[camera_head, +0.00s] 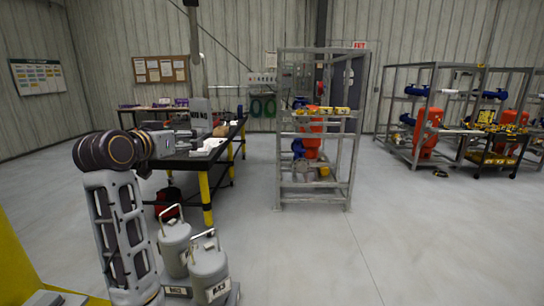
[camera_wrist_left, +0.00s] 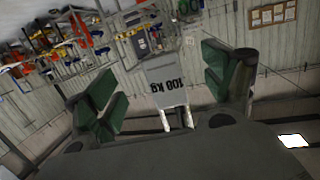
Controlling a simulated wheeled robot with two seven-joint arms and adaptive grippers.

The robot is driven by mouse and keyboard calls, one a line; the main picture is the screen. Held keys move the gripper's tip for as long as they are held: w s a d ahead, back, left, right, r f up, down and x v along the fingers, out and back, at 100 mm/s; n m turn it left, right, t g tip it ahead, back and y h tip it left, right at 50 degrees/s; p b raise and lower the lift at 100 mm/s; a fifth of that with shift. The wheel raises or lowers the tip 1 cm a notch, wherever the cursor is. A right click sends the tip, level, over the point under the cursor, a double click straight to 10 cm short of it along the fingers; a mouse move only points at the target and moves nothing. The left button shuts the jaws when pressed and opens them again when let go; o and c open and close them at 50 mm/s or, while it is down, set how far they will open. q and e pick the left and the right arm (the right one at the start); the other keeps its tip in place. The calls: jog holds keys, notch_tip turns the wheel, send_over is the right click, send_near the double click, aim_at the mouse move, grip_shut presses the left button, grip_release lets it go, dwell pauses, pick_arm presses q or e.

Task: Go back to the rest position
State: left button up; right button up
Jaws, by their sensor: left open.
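My left arm comes in from the left in the head view and bends forward at the elbow. My left gripper (camera_head: 178,139) reaches over the near end of the black table (camera_head: 206,158). In the left wrist view the gripper (camera_wrist_left: 160,75) is open, with its green-padded fingers spread wide. A grey block marked "100 kg" (camera_wrist_left: 168,80) shows upside down between the fingers. I cannot tell how far beyond them it is, and I see no finger touching it. My right gripper is not in view.
A grey metal frame (camera_head: 281,165) with an orange machine (camera_head: 312,125) stands mid-room. More racks (camera_head: 383,125) stand right. The floor at front right is clear.

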pick_arm(q)
jog(key=s+f+g+y, duration=0.1)
jog(key=s+f+g, duration=0.3)
jog(key=f, duration=1.3)
jog(key=s+f+g+y, duration=0.15)
jog(key=s+f, duration=0.45)
jog(key=f, duration=1)
jog(key=s+d+f+g, duration=0.3)
jog(key=s+f+g, duration=0.4)
jog(key=s+f, duration=1.5)
jog(key=s+f+g, duration=0.1)
jog(key=s+f, duration=0.1)
jog(key=f, duration=1.4)
jog(key=s+f, duration=0.3)
jog(key=f, duration=1.2)
jog(key=s+a+f, duration=0.2)
jog(key=s+f, duration=0.7)
jog(key=s, duration=0.2)
jog(key=s+a+f+g, duration=0.1)
jog(key=s+a+f, duration=0.1)
jog(key=s+f, duration=0.8)
jog(key=shift+s+a+f, duration=0.2)
jog(key=shift+s+a, duration=0.1)
jog(key=shift+s, duration=0.05)
jog(key=shift+g+y, duration=0.25)
jog(key=shift+c, duration=0.2)
